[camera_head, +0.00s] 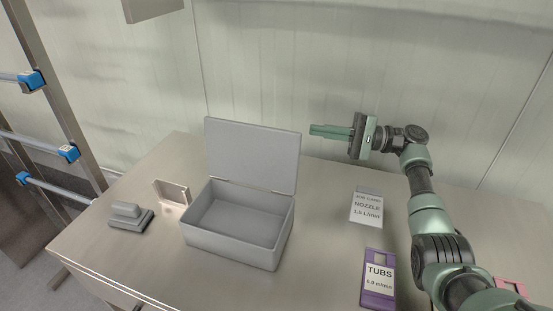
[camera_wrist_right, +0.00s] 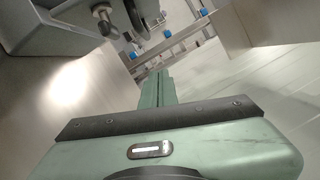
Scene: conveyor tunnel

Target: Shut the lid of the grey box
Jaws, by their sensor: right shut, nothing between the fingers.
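The grey box (camera_head: 235,241) stands on the metal table with its lid (camera_head: 252,156) open and upright along the far side. The box looks empty inside. My right gripper (camera_head: 314,130) is shut and empty, its fingers pointing left, just right of the lid's upper right corner. A small gap shows between the fingertips and the lid; whether they are level with or behind it I cannot tell. The shut fingers also show in the right wrist view (camera_wrist_right: 156,84). My left gripper is not in view.
A grey stepped block (camera_head: 127,215) and a small metal frame (camera_head: 173,192) are left of the box. A job card (camera_head: 366,208) and a purple tubs card (camera_head: 378,279) lie to its right. The pale wall (camera_head: 300,60) rises behind the table.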

